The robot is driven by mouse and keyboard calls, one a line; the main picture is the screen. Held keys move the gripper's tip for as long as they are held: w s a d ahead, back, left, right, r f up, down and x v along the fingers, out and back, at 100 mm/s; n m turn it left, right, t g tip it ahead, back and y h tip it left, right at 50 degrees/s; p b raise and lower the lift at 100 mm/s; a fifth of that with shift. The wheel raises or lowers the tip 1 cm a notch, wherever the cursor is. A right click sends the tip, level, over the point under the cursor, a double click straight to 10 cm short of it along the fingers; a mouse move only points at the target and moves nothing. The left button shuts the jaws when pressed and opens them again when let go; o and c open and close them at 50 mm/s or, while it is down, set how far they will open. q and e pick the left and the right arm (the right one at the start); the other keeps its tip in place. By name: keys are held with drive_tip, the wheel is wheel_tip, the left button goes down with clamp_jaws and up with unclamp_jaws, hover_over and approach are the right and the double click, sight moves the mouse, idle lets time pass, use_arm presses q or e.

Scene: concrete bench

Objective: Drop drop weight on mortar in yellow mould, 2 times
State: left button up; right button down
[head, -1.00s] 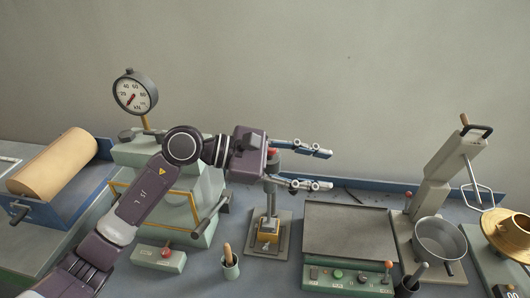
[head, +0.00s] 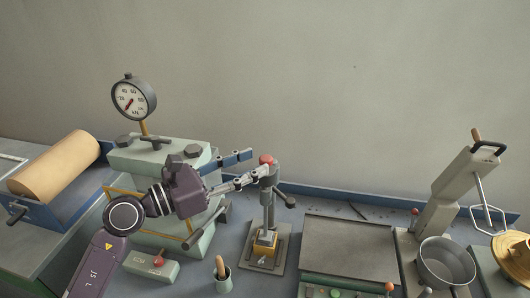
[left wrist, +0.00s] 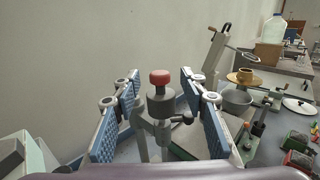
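The drop weight device stands on a small base plate (head: 280,262). It has a red knob (head: 266,159) on top, a grey cylinder (head: 269,176) with a side lever just under it, and a post. The yellow mould (head: 264,247) sits at the foot of the post; mortar inside it cannot be made out. My left gripper (head: 259,168) is open and empty, left of the device's top at about knob height. In the left wrist view the knob (left wrist: 160,77) and grey cylinder (left wrist: 160,103) show ahead between the spread fingers. My right gripper is not in view.
A green press with a round gauge (head: 134,98) stands behind my left arm. A cup with a wooden handle (head: 222,279) and a red-button box (head: 150,264) are in front. A flat-topped table unit (head: 350,248) and a metal pan (head: 446,263) stand to the right.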

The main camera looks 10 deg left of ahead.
sight(266, 157)
use_arm(q)
drive_tip(key=p+x, duration=0.1)
drive_tip(key=x, duration=0.3)
drive_tip(key=shift+w, duration=0.15)
drive_tip(key=shift+w+d, duration=0.15)
drive_tip(key=shift+d, duration=0.05)
drive_tip(key=shift+f, duration=0.1)
clamp_jaws()
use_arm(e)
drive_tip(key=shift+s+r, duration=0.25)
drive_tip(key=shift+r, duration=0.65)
